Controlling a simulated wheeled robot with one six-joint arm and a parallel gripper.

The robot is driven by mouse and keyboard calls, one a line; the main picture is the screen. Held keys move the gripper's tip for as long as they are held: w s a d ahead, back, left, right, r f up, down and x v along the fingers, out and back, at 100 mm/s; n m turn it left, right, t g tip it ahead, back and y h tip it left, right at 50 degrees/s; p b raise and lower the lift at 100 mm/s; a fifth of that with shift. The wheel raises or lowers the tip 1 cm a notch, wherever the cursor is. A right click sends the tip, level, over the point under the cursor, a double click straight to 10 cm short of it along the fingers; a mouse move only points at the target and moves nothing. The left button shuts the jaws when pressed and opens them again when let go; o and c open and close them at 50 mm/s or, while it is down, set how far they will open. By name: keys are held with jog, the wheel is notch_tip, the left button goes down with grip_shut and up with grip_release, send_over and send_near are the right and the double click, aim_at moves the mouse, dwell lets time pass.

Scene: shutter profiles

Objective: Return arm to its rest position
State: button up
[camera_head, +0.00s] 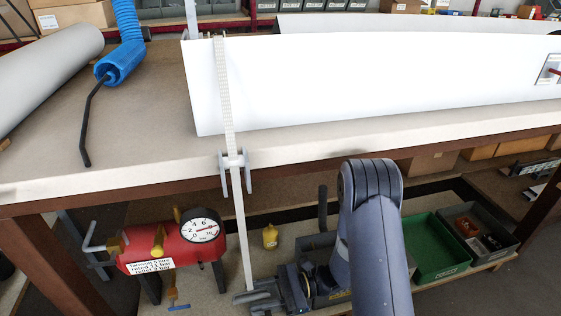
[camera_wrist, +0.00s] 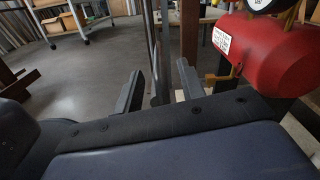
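My arm (camera_head: 372,235) reaches down in front of the workbench, and my gripper (camera_head: 257,297) is low, below the tabletop. In the wrist view my gripper (camera_wrist: 160,75) has its two dark fingers standing apart. A pale strap (camera_head: 238,215) hangs from the bench edge, and its lower end is close to my fingers in the head view. A narrow grey upright strip shows between the fingers in the wrist view; I cannot tell whether it is the strap. No grip on anything is visible.
A long white profile (camera_head: 370,85) lies on the workbench (camera_head: 130,180), with the strap over it. A grey bracket (camera_head: 235,165) is at the bench edge. A red tank (camera_head: 170,250), also in the wrist view (camera_wrist: 262,50), and a green bin (camera_head: 435,250) are below.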

jog(key=shift+s+a+r+p, duration=0.15)
jog(key=shift+a+r+p, duration=0.2)
jog(key=shift+a+r, duration=0.3)
jog(key=shift+r, duration=0.45)
jog(key=shift+f, duration=0.1)
